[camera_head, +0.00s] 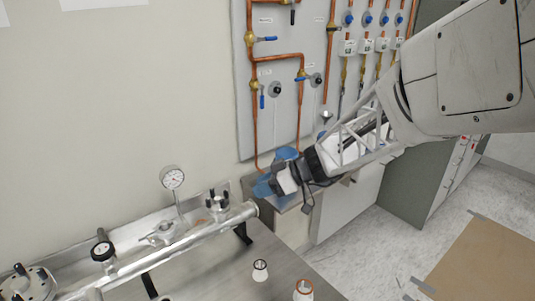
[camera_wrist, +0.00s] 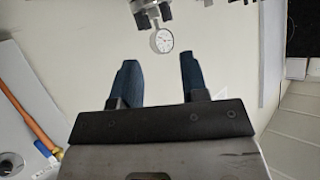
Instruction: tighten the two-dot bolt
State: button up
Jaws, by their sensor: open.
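My gripper (camera_head: 274,172) is open and empty. It hangs beyond the right end of a metal pipe (camera_head: 185,246), in front of the wall panel. Its two blue fingers stand apart in the wrist view (camera_wrist: 159,75), with nothing between them. A clamp fitting with dark bolts (camera_head: 216,200) sits near the pipe's right end, left of my gripper. Part of a fitting with dark bolts also shows at the top of the wrist view (camera_wrist: 146,12). Dot marks are too small to see, so I cannot tell which bolt is the two-dot one.
A round dial gauge (camera_head: 172,178) rises behind the pipe. A dark knob (camera_head: 103,250) and a large bolted flange (camera_head: 28,284) are at left. Two small white cups (camera_head: 260,270) (camera_head: 303,290) stand on the metal bench. Copper pipes (camera_head: 252,90) with valves line the wall panel (camera_head: 285,60).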

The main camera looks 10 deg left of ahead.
aim_at(226, 191)
jog(key=shift+n+y, duration=0.6)
jog(key=shift+n, duration=0.1)
jog(key=w+a, duration=0.1)
jog(key=w+f, duration=0.1)
jog(key=w+a, duration=0.1)
jog(key=shift+a+f, duration=0.25)
jog(key=shift+a, duration=0.1)
jog(key=shift+a, duration=0.15)
jog(key=shift+x, duration=3.75)
jog(key=shift+c, duration=0.5)
grip_shut()
